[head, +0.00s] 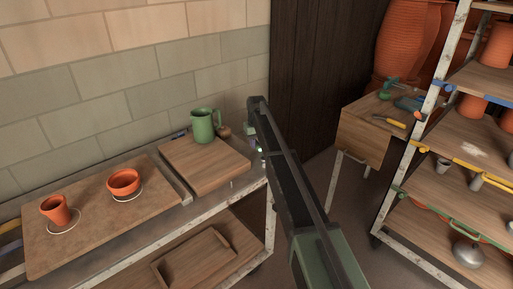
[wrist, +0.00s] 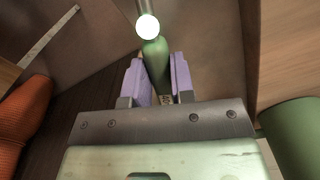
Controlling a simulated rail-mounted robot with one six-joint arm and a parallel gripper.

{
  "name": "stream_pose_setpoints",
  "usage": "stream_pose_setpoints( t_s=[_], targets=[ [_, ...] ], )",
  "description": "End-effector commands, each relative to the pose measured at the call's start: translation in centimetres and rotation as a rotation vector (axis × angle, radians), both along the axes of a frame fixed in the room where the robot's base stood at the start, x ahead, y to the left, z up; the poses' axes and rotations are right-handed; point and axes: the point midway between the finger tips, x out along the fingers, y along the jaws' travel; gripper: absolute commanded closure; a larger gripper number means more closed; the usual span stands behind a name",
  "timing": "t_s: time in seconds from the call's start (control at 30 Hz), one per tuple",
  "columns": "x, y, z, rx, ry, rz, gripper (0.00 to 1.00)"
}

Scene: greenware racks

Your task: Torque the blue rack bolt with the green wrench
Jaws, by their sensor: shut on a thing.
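My gripper (wrist: 157,82) is shut on a green handle, which I take for the green wrench (wrist: 155,55). The handle stands between the two purple finger pads, and a metal shaft with a bright round white spot shows beyond it. In the head view my dark arm hides most of the gripper, which is beside the right end of the left table. A blue fitting (head: 450,87) shows on the rack's front post at the right, well apart from my gripper. It is too small to tell the bolt itself.
A green pitcher (head: 204,125) stands on a wooden board (head: 205,165) close left of my arm. Two orange pots (head: 124,181) (head: 55,210) sit farther left. Yellow, orange and green fittings mark the rack too.

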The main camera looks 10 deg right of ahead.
Motion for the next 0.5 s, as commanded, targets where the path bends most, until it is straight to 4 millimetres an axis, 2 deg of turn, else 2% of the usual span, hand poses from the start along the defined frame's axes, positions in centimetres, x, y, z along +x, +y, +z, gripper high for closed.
stream_pose_setpoints(
  t_s=[0.5],
  targets=[
    [-0.04, -0.06, 0.59, 0.0, -0.001, 0.0, 1.0]
  ],
)
